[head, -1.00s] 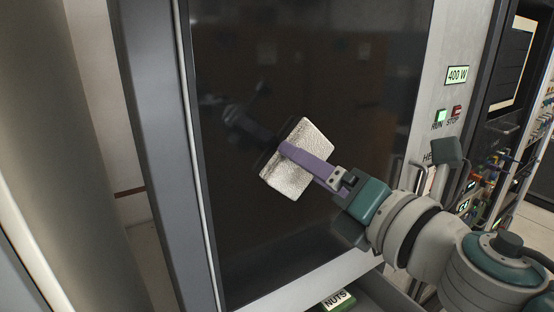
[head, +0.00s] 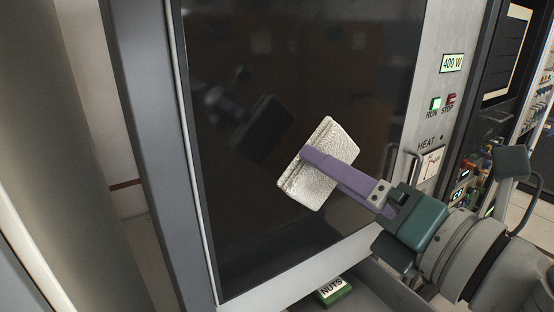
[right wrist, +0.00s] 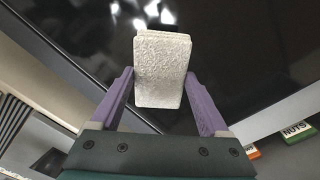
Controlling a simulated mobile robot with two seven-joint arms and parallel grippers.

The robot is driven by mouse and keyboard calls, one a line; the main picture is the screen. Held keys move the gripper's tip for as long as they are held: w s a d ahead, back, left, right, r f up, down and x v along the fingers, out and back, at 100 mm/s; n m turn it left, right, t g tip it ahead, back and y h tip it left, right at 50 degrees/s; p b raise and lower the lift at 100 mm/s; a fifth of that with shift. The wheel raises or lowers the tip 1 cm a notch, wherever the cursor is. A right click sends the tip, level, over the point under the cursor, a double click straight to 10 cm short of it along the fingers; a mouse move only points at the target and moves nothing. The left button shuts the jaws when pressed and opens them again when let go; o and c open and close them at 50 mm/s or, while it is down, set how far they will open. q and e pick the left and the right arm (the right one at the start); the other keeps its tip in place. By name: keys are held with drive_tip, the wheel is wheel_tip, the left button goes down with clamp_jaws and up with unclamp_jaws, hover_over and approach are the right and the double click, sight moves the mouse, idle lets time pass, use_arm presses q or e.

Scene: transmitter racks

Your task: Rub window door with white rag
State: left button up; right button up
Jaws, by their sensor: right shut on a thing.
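The white rag (head: 327,187) is a thick, rough-textured pad, tilted in front of the door glass. My right gripper (head: 312,158), with purple fingers, is shut on it. The right wrist view shows the rag (right wrist: 160,78) between the two fingers. The window door (head: 290,60) is a large dark glass pane in a light frame. It mirrors the gripper and rag, and the gap to that reflection shows the rag apart from the glass. My left gripper is not in view.
A door handle (head: 388,178) stands right of the glass. A green NUTS box (head: 335,291) sits below the door. A grey post (head: 150,150) borders the glass on the left.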

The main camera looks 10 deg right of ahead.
drive_tip(key=shift+s, duration=0.1)
drive_tip(key=v, duration=0.2)
drive_tip(key=shift+s+d, duration=0.15)
drive_tip(key=shift+s, duration=0.2)
drive_tip(key=shift+r, duration=0.1)
idle(0.4)
